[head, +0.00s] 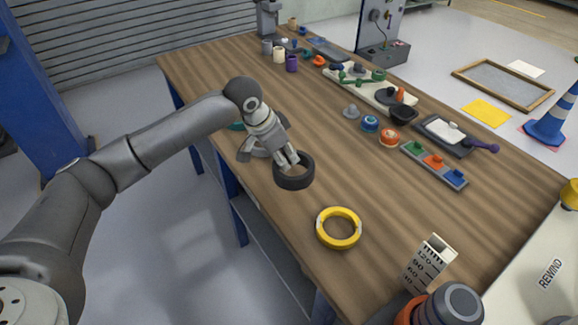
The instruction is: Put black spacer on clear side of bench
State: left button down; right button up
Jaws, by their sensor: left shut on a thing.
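The black spacer (295,182) is a dark ring near the front left edge of the wooden bench (400,220). My left gripper (290,163) comes in from the left and is shut on the ring's far left wall. The ring looks close to level; I cannot tell whether it touches the bench top or hangs just above it. My right gripper is not in view.
A yellow ring (339,228) lies nearer to me. Bare wood spreads to its right. A strip with coloured knobs (434,164), small round parts (389,137) and a long tray (370,90) fill the far side. A marked white block (428,262) stands near.

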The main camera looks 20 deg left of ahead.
pick_arm(q)
jog(key=shift+w+d+f, duration=0.25)
jog(key=shift+d+f, duration=0.2)
jog(key=shift+f, duration=0.1)
notch_tip(320, 180, down, 4)
jog(key=shift+w+d+r, duration=0.15)
jog(key=shift+r, duration=0.05)
jog(key=c, duration=1.3)
grip_release()
jog(key=v, duration=1.2)
jog(key=shift+p, duration=0.3)
